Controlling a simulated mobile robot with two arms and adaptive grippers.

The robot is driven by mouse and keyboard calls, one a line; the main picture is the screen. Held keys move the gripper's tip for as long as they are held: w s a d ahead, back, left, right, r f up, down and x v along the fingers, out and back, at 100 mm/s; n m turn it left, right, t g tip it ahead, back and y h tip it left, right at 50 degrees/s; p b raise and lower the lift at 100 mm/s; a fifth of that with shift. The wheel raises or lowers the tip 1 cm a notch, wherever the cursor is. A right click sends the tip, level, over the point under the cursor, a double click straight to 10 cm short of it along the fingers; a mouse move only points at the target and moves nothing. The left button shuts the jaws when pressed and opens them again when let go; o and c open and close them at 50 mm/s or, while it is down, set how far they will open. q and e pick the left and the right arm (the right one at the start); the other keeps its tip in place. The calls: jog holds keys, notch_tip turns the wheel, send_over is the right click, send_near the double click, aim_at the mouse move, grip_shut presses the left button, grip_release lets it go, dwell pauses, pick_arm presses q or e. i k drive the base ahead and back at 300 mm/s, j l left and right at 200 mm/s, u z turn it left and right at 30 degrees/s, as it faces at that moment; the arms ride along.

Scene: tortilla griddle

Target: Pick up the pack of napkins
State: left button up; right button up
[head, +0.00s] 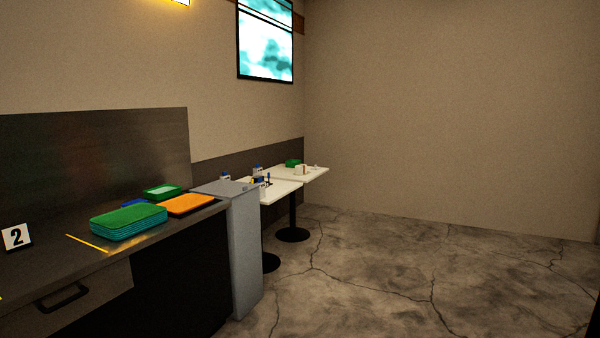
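I cannot make out a pack of napkins for certain. Small blue-and-white items (258,169) stand on or near the white tables, too small to identify. A green item (292,163) and a small whitish item (302,170) are on the far white table (318,173). The near white table (284,192) holds a few small dark and blue items. Neither of my grippers is in view.
A dark counter (55,272) on the left holds a stack of green trays (128,217), an orange tray (190,204), another green tray (162,191) and a number 2 sign (16,237). A grey cabinet (246,255) adjoins it. The cracked floor (400,280) at right is clear.

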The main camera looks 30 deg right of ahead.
aim_at(301, 169)
jog(key=i+l+z, duration=0.75)
jog(key=z, duration=0.15)
jog(key=i+l+z, duration=0.1)
jog(key=i+z, duration=0.3)
jog(key=i+j+z, duration=0.1)
jog(key=i+z, duration=0.35)
jog(key=i, duration=0.15)
jog(key=i+l, duration=0.1)
jog(key=i, duration=0.7)
jog(key=i+l, duration=0.1)
jog(key=i, duration=0.65)
jog(key=i+l, duration=0.1)
jog(key=i, duration=0.7)
